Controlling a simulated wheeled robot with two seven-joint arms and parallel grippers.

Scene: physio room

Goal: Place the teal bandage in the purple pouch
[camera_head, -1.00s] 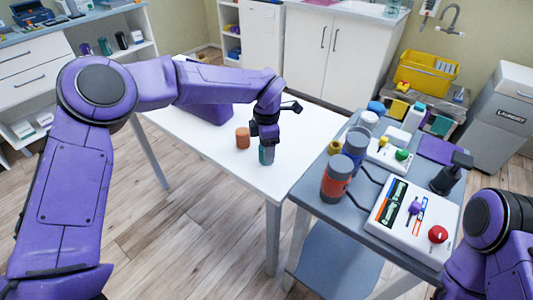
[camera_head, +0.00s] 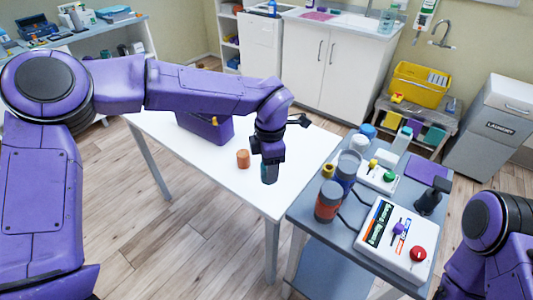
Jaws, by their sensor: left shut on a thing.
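The teal bandage (camera_head: 269,173) is a small dark-teal roll, upright near the front right corner of the white table. My left gripper (camera_head: 268,158) is above it, pointing down and shut on its upper part. I cannot tell whether the roll's base touches the table. The purple pouch (camera_head: 208,128) stands farther back and left on the same table. My left forearm covers its upper part, so its opening is hidden. My right arm shows at the lower right edge, but its gripper is out of view.
A grey cart (camera_head: 308,212) on the right holds bottles, a white box (camera_head: 392,238) with a red knob, and a black device (camera_head: 431,197). The table's right side behind the gripper is clear.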

